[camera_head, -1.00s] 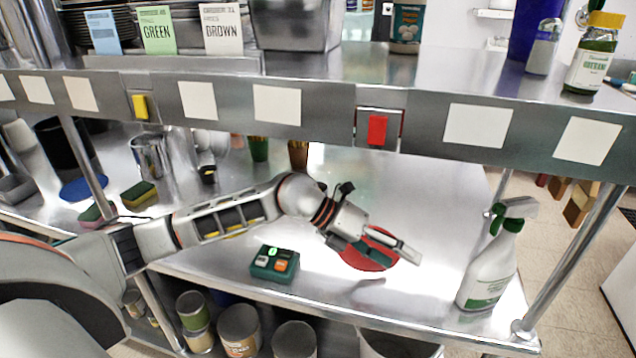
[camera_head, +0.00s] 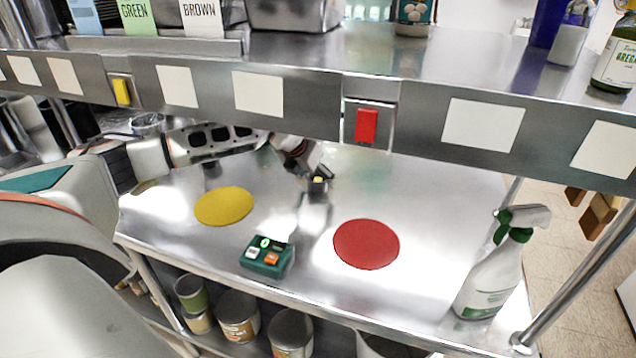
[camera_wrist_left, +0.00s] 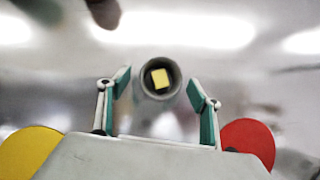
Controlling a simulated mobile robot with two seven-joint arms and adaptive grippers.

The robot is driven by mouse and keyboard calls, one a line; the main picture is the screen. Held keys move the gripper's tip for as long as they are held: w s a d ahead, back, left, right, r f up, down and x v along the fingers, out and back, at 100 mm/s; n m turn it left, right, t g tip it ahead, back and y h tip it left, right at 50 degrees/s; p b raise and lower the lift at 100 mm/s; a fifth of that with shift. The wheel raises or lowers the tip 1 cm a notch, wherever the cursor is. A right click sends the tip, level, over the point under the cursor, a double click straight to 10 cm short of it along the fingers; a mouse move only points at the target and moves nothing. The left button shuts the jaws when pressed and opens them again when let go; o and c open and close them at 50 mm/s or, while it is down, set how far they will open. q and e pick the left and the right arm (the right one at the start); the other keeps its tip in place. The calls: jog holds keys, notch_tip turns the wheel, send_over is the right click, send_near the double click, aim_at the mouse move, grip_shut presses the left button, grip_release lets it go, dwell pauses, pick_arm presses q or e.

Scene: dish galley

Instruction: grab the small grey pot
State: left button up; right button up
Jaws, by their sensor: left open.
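The small grey pot (camera_head: 317,194) stands on the lower steel counter, near its middle, with a yellow block (camera_head: 318,180) in its mouth. In the left wrist view the pot (camera_wrist_left: 146,90) shows its round rim around the yellow block, just ahead of and between the fingertips. My left gripper (camera_head: 322,172) is open and right at the pot, partly behind it in the head view. In the left wrist view the fingers (camera_wrist_left: 159,84) are spread to either side of the pot; I cannot tell whether they touch it. My right gripper is not in view.
A yellow disc (camera_head: 224,206) and a red disc (camera_head: 366,244) lie on the counter. A green button box (camera_head: 266,257) is near the front edge. A white spray bottle (camera_head: 490,275) stands at right. The upper shelf edge (camera_head: 300,105) runs above my left arm.

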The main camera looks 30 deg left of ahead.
pick_arm(q)
jog(key=shift+x, duration=1.25)
jog(key=c, duration=1.3)
jog(key=shift+o, duration=0.2)
jog(key=shift+r, duration=0.2)
